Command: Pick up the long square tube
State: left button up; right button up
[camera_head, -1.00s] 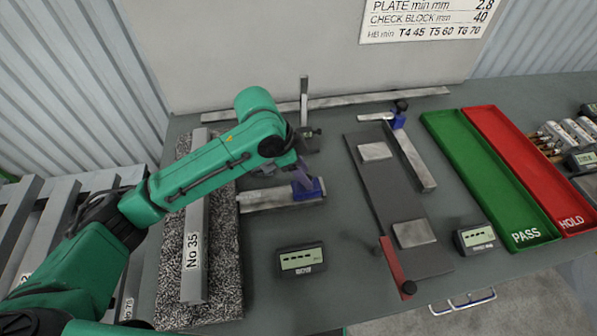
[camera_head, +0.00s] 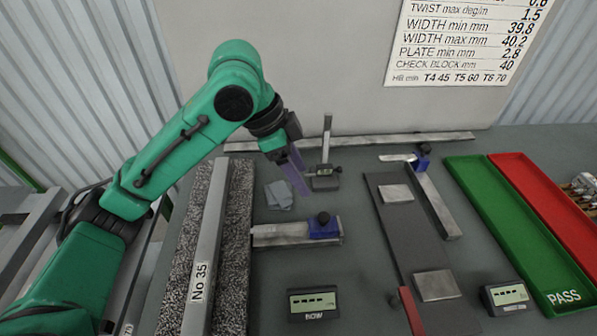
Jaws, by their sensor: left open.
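The long square tube (camera_head: 207,240) is grey with a white "No 35" label. It lies lengthwise on a speckled black-and-white slab (camera_head: 237,245) at the left of the table. My left gripper (camera_head: 299,180) is open, with its purple-grey fingers pointing down. It appears in front of the upright gauge, to the right of the tube's far end and apart from it.
A steel bar with a blue slider (camera_head: 323,229) lies right of the slab. Small grey plates (camera_head: 279,194), an upright gauge (camera_head: 326,155) and a "ROW" display (camera_head: 313,303) stand nearby. A dark plate fixture (camera_head: 415,245), green tray (camera_head: 520,235) and red tray (camera_head: 545,195) lie right.

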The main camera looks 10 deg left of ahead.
aim_at(197, 319)
jog(key=k+l, duration=0.15)
jog(key=k, duration=0.5)
jog(key=k+l, duration=0.15)
jog(key=k, duration=0.5)
jog(key=k+l, duration=0.15)
jog(key=k, duration=0.55)
